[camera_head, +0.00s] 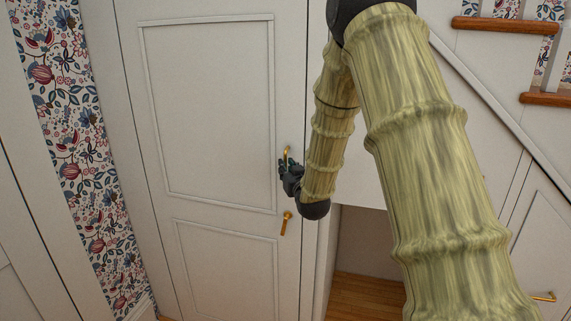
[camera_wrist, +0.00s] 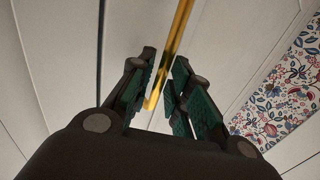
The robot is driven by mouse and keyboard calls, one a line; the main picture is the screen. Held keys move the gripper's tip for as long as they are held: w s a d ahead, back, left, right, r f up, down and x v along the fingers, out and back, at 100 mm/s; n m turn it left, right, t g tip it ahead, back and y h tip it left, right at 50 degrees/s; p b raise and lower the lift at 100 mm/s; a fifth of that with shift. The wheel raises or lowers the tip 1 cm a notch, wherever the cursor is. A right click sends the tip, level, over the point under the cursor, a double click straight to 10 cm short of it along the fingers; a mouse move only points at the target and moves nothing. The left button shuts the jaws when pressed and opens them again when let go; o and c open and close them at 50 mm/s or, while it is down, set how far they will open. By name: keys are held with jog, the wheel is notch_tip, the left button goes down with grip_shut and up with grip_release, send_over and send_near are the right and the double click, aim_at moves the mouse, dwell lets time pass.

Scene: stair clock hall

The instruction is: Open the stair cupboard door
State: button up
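A tall white panelled door (camera_head: 215,110) fills the left-middle of the head view. On its right side are an upper brass handle (camera_head: 287,152) and a lower brass handle (camera_head: 286,223). My gripper (camera_head: 284,168) is at the upper handle. In the wrist view the brass handle bar (camera_wrist: 177,45) runs between the two fingers of my gripper (camera_wrist: 164,58), with a gap showing between the pads. The fingers are apart and not visibly clamped on the bar. Part of the upper handle is hidden behind the gripper in the head view. The door looks shut.
A low recess with a wooden floor (camera_head: 370,293) opens right of the door. Stairs with wooden treads (camera_head: 505,25) rise at upper right. A smaller white panel door with a brass handle (camera_head: 544,297) is at lower right. Floral wallpaper (camera_head: 75,140) is on the left.

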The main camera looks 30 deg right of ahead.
jog(key=shift+x, duration=0.95)
grip_shut()
jog(key=shift+a, duration=0.1)
